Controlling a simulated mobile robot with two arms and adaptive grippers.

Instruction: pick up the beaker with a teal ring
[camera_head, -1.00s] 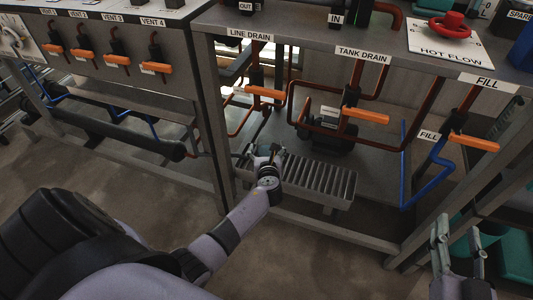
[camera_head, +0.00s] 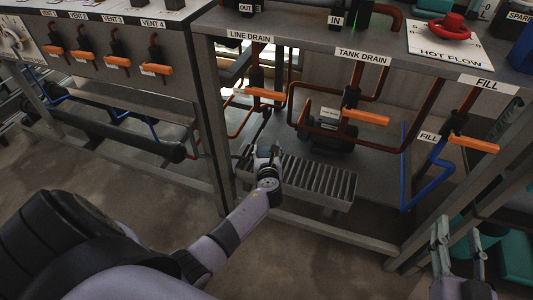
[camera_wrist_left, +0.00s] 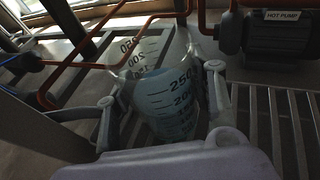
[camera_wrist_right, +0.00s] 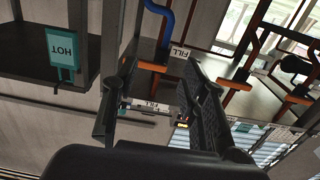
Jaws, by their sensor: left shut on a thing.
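My left gripper (camera_head: 265,153) is low under the bench, at the left end of the slatted grate. In the left wrist view its fingers (camera_wrist_left: 162,86) are shut around a clear beaker (camera_wrist_left: 168,108) with dark volume marks and bluish contents or tint. I cannot clearly make out a teal ring on either. The head view hides the beakers behind my left gripper and wrist. My right gripper (camera_head: 457,232) is open and empty at the lower right; its spread fingers also show in the right wrist view (camera_wrist_right: 158,72).
The slatted grate (camera_head: 325,184) extends right of my left gripper. Red-brown pipes and orange valve handles (camera_head: 365,116) hang above it, with the hot pump (camera_head: 330,135) behind. A blue pipe (camera_head: 430,185) and frame leg stand between my arms. Open floor (camera_head: 300,265) lies in front.

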